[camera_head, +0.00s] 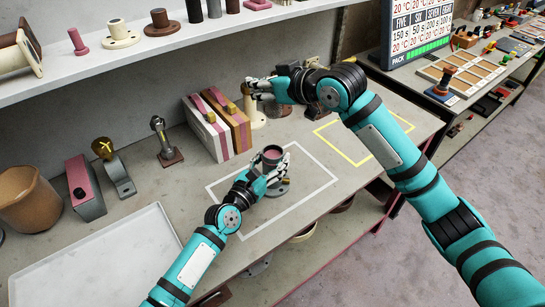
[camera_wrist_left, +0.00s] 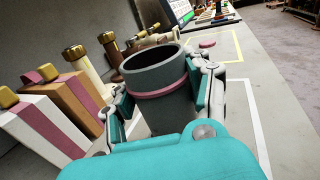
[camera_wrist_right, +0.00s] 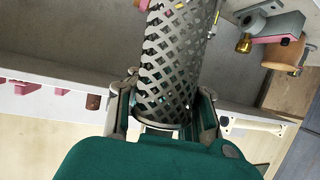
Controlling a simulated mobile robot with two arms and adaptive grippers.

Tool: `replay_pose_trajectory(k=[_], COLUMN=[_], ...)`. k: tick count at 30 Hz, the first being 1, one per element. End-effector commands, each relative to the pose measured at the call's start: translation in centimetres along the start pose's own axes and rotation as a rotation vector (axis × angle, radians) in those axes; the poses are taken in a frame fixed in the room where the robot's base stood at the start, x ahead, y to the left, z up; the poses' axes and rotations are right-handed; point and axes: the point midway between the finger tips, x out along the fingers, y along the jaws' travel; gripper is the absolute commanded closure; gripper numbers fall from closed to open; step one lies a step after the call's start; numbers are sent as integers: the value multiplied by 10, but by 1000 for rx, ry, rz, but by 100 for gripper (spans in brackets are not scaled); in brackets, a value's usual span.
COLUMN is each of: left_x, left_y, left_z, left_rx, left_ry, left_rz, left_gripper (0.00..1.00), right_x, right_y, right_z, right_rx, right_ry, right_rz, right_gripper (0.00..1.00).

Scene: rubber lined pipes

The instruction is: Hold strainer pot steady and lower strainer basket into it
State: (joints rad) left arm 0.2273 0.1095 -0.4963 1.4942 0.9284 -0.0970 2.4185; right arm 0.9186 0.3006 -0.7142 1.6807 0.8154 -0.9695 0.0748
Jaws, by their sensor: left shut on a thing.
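The strainer pot (camera_head: 271,157) is a dark grey cylinder with a pink band, upright inside the white outline on the bench. My left gripper (camera_head: 281,166) is shut around it, with a finger on either side; the pot (camera_wrist_left: 158,82) also shows in the left wrist view, its rim open at the top. The strainer basket (camera_wrist_right: 172,62) is a grey tube with diamond-shaped holes. It lies between the fingers of my right gripper (camera_wrist_right: 165,108); whether they press on it is unclear. In the head view my right gripper (camera_head: 254,86) is at the back of the bench, above and behind the pot.
Striped blocks (camera_head: 218,127) stand left of the pot. A cream fitting (camera_head: 252,108) stands near my right gripper. A white tray (camera_head: 100,262) and a brown bucket (camera_head: 28,200) are at the left.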

Motion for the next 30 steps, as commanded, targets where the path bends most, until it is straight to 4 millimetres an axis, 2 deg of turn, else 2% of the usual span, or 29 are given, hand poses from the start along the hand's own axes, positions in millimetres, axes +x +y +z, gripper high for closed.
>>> replay_pose_trajectory(k=[7,30], left_x=[0,0], left_y=[0,0], left_z=[0,0], left_rx=[0,0], left_ry=[1,1], left_rz=[0,0], left_gripper=[100,100], right_x=[16,38], right_y=[1,1], right_z=[39,93], right_rx=[73,86], right_ry=[-6,-5], right_rz=[-29,-33], right_gripper=[100,100])
